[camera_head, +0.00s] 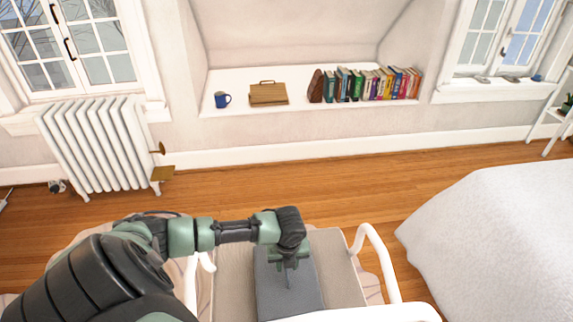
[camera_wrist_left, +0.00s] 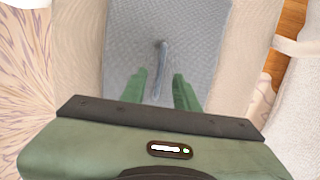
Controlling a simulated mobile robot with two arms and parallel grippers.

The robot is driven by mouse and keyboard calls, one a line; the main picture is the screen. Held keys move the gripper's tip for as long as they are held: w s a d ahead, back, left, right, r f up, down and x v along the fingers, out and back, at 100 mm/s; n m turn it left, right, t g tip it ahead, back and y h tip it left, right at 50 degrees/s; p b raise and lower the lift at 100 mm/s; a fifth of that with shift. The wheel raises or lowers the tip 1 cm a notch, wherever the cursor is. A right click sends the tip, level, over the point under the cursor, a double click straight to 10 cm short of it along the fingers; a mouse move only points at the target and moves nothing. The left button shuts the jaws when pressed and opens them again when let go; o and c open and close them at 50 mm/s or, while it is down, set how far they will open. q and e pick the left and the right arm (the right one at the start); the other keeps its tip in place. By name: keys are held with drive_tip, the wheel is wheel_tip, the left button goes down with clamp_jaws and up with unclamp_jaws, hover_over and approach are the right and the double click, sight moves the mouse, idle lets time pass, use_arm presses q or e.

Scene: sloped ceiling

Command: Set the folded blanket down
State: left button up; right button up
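The folded blanket (camera_head: 286,297) is a blue-grey rectangle lying on the beige seat (camera_head: 343,275) of a white-armed chair. In the left wrist view the blanket (camera_wrist_left: 195,35) fills the middle, with a thin raised grey ridge (camera_wrist_left: 161,70) along it. My left gripper (camera_head: 289,266) is above the blanket, pointing down. In the wrist view its two green fingers (camera_wrist_left: 161,90) are apart, one on each side of the ridge, with a visible gap to it. The blanket's near end is cut off in the head view. My right gripper is not in view.
White chair arms (camera_head: 380,262) flank the seat. A white bed (camera_head: 495,235) stands at right and a radiator (camera_head: 100,147) at back left. An alcove shelf holds a blue mug (camera_head: 222,100), a brown case (camera_head: 268,94) and books (camera_head: 370,85). Wooden floor (camera_head: 340,180) lies clear behind the chair.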

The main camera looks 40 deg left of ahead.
use_arm(q)
wheel_tip(320, 180, up, 10)
drive_tip(key=d+p, duration=0.1)
drive_tip(key=shift+s, duration=0.45)
drive_tip(key=shift+d, duration=0.1)
